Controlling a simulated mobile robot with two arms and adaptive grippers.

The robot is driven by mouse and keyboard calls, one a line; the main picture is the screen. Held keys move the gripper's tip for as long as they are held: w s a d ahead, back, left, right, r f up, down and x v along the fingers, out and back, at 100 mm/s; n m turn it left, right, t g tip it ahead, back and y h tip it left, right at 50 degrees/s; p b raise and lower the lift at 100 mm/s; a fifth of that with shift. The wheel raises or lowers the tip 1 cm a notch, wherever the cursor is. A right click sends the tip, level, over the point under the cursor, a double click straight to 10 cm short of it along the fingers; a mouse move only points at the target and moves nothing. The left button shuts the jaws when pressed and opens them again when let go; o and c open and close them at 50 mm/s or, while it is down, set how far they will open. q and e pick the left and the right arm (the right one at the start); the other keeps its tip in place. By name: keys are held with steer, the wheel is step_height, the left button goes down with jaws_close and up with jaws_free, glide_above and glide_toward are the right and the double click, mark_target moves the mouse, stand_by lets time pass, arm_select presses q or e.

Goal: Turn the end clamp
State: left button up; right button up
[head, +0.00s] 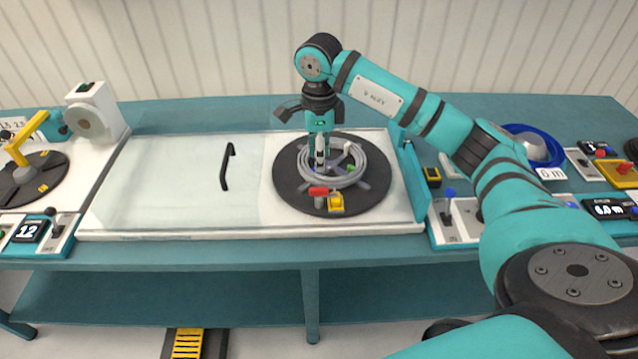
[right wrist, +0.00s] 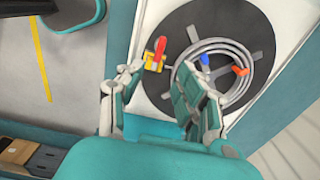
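The end clamp appears to be the yellow block (head: 336,203) with a red lever (head: 318,191) at the front edge of the dark round turntable (head: 290,190). It also shows in the right wrist view as a yellow block (right wrist: 150,62) under a red lever (right wrist: 161,46). A grey cable coil (head: 348,180) lies on the turntable. My right gripper (head: 320,165) points down over the coil, behind the clamp in the head view. In the right wrist view my right gripper (right wrist: 160,78) has its fingers apart, with nothing between them. My left gripper is not in view.
A clear panel with a black handle (head: 227,166) covers the left part of the white tray. A teal upright plate (head: 412,180) stands right of the turntable. A blue-knobbed lever box (head: 450,215) and a blue reel (head: 535,145) are further right. A yellow crank (head: 28,140) is at left.

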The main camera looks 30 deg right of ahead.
mark_target(319, 188)
step_height(319, 188, down, 10)
steer(key=shift+r+p, duration=0.1)
steer(key=shift+p, duration=0.65)
steer(key=shift+c, duration=0.2)
jaws_close()
